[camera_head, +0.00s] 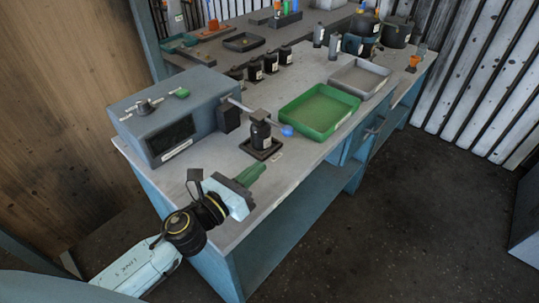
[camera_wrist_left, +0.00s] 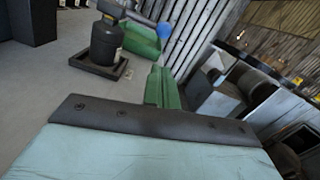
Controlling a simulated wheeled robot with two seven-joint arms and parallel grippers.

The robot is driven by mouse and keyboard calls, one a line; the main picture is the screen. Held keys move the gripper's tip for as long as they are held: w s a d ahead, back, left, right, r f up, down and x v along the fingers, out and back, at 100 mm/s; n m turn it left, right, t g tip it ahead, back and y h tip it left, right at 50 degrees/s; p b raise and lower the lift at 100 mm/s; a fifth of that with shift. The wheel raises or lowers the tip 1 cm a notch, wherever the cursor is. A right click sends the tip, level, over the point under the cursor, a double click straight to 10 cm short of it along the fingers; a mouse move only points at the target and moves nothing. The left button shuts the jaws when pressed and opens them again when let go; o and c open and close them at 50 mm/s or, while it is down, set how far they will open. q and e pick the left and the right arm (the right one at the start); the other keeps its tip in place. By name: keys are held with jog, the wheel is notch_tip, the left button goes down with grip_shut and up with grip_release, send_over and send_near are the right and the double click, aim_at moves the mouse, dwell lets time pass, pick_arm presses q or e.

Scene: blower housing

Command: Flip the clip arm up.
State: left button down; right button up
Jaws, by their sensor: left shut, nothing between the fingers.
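The clip arm (camera_head: 248,112) is a thin bar with a blue ball (camera_head: 287,131) at its end. It reaches out from a dark block beside the grey-blue housing (camera_head: 172,112) and lies low, over the top of a black bottle (camera_head: 261,135) on a small dark base. In the left wrist view the blue ball (camera_wrist_left: 165,31) shows past the bottle (camera_wrist_left: 106,42). My left gripper (camera_head: 250,174) has green fingers, shut and empty, near the table's front edge. It is apart from the arm and on the near side of the bottle. Its fingers (camera_wrist_left: 162,88) also show in the wrist view.
A green tray (camera_head: 283,127) lies right of the bottle, with a grey tray (camera_head: 388,74) beyond it. Several dark bottles (camera_head: 270,64) stand behind. The worktable (camera_head: 222,168) is bare between my left gripper and the bottle base.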

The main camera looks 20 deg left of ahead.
pick_arm(q)
jog(key=x, duration=0.4)
jog(key=shift+w+r+p, duration=0.1)
jog(key=shift+r+p, duration=0.05)
jog(key=shift+p, duration=0.25)
jog(key=x, duration=0.4)
jog(key=shift+w+d, duration=0.3)
jog(key=shift+w, duration=0.3)
pick_arm(e)
jog(key=shift+w+a+r, duration=0.1)
jog(key=shift+w+r, duration=0.6)
jog(key=shift+w, duration=0.3)
pick_arm(q)
jog(key=shift+p, duration=0.3)
pick_arm(e)
jog(key=shift+r, duration=0.1)
